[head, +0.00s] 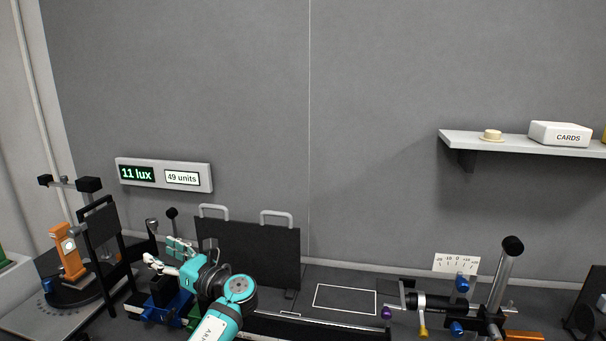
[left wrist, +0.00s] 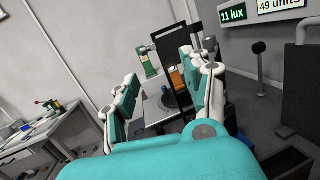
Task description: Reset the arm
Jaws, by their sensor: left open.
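My left gripper (head: 165,255) is in the lower left of the head view, at the end of a teal arm. It is in front of the black panel with two grey handles (head: 250,250) and above a blue block (head: 165,306). In the left wrist view the two teal-and-white fingers of the gripper (left wrist: 158,100) stand apart with nothing between them. Beyond them show a black frame (left wrist: 180,45) and an orange part (left wrist: 177,80). My right gripper does not show in either view.
A wall display (head: 165,175) reads 11 lux and 49 units. An orange post on a round black base (head: 75,292) stands at the left. A white-outlined rectangle (head: 345,299) on the bench is empty. An instrument with a tilted tube (head: 500,280) stands right. A shelf (head: 520,145) holds a CARDS box (head: 560,133).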

